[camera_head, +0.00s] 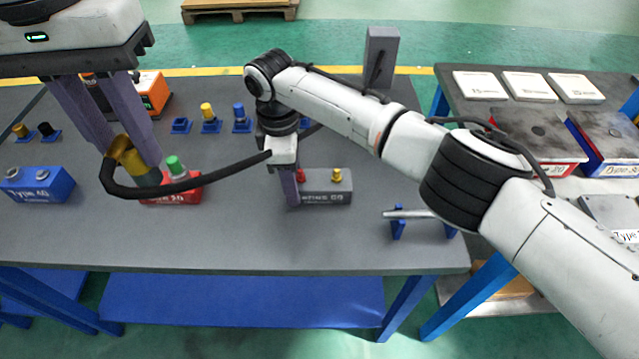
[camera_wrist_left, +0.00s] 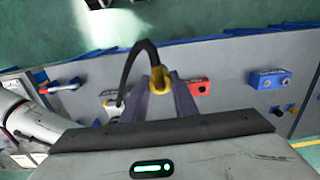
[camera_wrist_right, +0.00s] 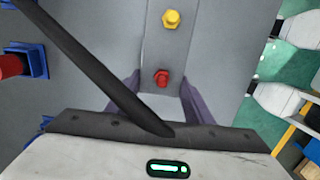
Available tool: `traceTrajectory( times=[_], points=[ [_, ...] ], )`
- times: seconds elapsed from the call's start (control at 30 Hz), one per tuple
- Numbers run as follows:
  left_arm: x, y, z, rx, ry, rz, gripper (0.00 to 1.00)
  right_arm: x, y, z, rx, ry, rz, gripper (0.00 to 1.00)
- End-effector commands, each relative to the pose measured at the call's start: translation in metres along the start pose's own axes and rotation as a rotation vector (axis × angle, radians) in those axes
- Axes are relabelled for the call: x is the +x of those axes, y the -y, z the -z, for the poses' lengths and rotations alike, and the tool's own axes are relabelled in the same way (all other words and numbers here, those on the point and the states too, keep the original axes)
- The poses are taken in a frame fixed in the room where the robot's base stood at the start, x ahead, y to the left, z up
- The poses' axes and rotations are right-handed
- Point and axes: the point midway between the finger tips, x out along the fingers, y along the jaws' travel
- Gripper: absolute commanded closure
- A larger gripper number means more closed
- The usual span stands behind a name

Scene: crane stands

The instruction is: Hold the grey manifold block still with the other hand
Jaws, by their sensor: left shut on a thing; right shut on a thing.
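The grey manifold block (camera_head: 325,197) sits on the dark table, with a red fitting (camera_head: 301,175) and a yellow fitting (camera_head: 337,175) on top. My right gripper (camera_head: 289,198) is shut on its left end; in the right wrist view the block (camera_wrist_right: 165,48) runs out from between the purple fingers (camera_wrist_right: 160,95). My left gripper (camera_head: 130,165) is shut on a brass-coloured hose end (camera_head: 124,152), above the table beside the red block (camera_head: 187,192). A black hose (camera_head: 180,188) curves from it towards my right wrist. The far fingertip of the right gripper is hidden.
A blue block (camera_head: 38,185) stands at the left, and the red block carries a green fitting (camera_head: 175,164). Small blue holders with fittings (camera_head: 208,120) stand behind. A metal rod on blue supports (camera_head: 412,213) lies to the right. The table front is clear.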

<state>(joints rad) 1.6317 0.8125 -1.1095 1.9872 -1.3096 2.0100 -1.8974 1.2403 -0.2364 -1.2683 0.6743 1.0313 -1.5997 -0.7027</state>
Motion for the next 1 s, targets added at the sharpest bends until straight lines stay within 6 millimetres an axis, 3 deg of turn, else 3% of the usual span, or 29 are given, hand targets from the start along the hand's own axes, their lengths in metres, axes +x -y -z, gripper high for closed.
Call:
traceTrajectory(
  times=[0.43, 1.0],
  points=[
    [-0.006, 0.0, 0.0, 0.001, -0.001, 0.0, 0.99, 0.0, 0.0, 0.0, 0.0, 0.0, -0.001, 0.84],
    [-0.043, 0.0, 0.0, 0.001, 0.0, 0.0, 0.99, 0.0, 0.0, 0.0, 0.0, 0.0, -0.001, 0.84]
  ],
)
